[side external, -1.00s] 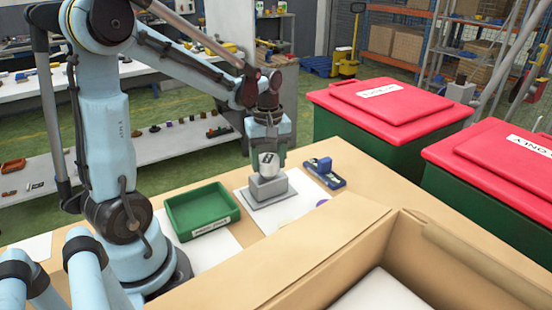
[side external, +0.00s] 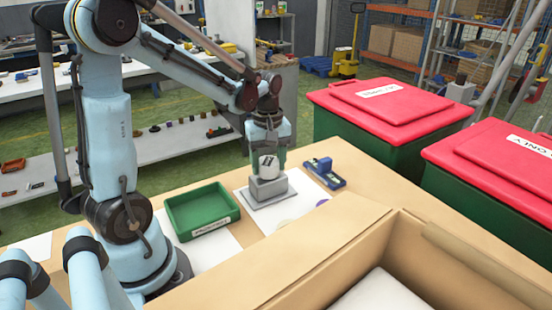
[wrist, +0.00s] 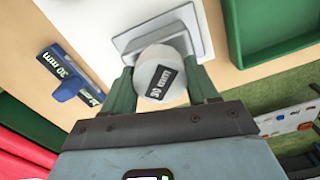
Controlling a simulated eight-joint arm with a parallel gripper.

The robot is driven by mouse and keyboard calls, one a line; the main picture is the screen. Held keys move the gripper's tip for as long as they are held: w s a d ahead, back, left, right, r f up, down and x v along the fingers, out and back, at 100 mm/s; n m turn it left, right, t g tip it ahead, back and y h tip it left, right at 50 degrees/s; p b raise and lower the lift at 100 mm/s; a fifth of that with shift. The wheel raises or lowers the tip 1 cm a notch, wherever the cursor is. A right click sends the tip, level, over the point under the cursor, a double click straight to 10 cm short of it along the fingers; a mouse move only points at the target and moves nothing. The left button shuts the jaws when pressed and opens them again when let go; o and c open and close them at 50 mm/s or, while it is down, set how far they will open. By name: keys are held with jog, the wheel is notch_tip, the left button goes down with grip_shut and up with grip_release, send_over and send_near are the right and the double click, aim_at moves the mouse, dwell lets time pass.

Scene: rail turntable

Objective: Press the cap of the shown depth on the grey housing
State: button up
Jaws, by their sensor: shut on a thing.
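My gripper (wrist: 162,92) is shut on a pale round cap (wrist: 150,60), with a green finger on each side of it. The cap has a dark label whose writing looks like "30 mm", though the digits are hard to read. In the side view the cap (side external: 267,162) sits upright right over the grey housing (side external: 268,188), touching it or nearly so; I cannot tell how far it is pressed down. The housing stands on a flat grey plate (wrist: 130,42). A blue gauge (wrist: 70,88) beside it shows "30 mm"; it also appears in the side view (side external: 325,172).
A green tray (side external: 203,210) with a label stands left of the housing. An open cardboard box (side external: 330,250) fills the front and hides part of the table. Green bins with red lids (side external: 390,105) stand at the right.

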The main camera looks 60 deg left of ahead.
jog(key=shift+f, duration=0.5)
dwell(1.3)
jog(key=o, duration=1.1)
notch_tip(320, 180, up, 12)
jog(key=s+d+f+m+t, duration=0.2)
jog(key=d+m+t, duration=0.1)
jog(key=d+m, duration=0.3)
jog(key=s+d+f+m+t, duration=0.1)
jog(key=d+f+m+t, duration=0.1)
jog(key=d+m+t, duration=0.2)
jog(key=d+m, duration=0.3)
jog(key=m, duration=0.2)
jog(key=shift+s+f, duration=0.2)
jog(key=shift+s, duration=0.2)
